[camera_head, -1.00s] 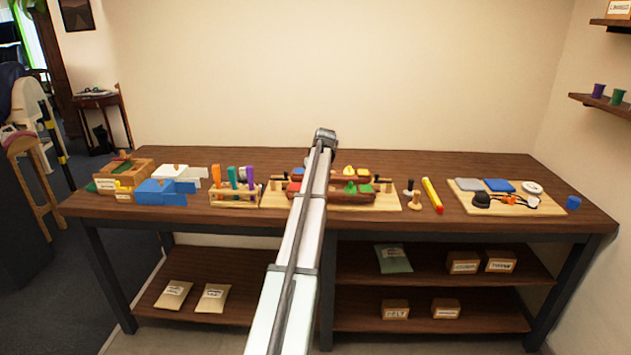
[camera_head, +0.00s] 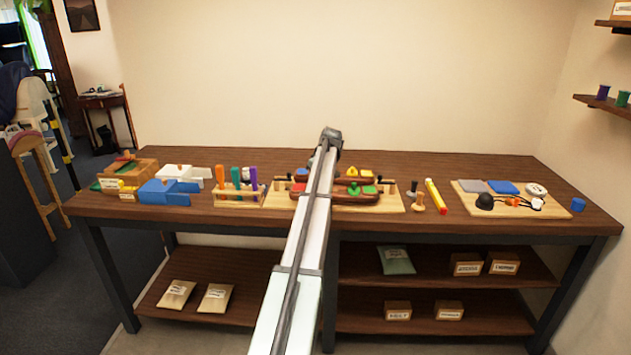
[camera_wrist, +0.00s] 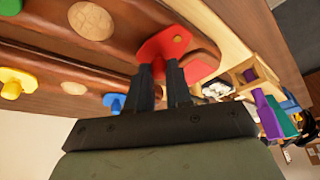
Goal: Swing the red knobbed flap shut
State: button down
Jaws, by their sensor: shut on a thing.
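The red flap (camera_wrist: 163,44) is in the wrist view, at the end of a long dark red-brown wooden piece (camera_wrist: 60,48). My gripper (camera_wrist: 160,70) reaches up to it from below, with its two dark fingers close together. The fingers are shut on the flap's knob, which they mostly hide. More red shows just right of the fingers. I cannot tell exactly how far the flap is swung. In the head view, red (camera_head: 297,188) shows left of my arm, which hides the gripper.
A blue flap (camera_wrist: 114,103) and a yellow knobbed flap (camera_wrist: 12,86) lie close by. A rack of coloured sticks (camera_head: 237,196) stands left of the pale board (camera_head: 280,202). Dark pegs (camera_head: 412,187), a yellow stick (camera_head: 436,197) and another board (camera_head: 545,206) lie to the right.

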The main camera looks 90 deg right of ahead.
jog(key=c, duration=1.1)
grip_release()
jog(key=shift+o, duration=0.2)
jog(key=v, duration=1.3)
jog(key=shift+r, duration=0.35)
jog(key=shift+s+a, duration=0.1)
jog(key=shift+a, duration=0.05)
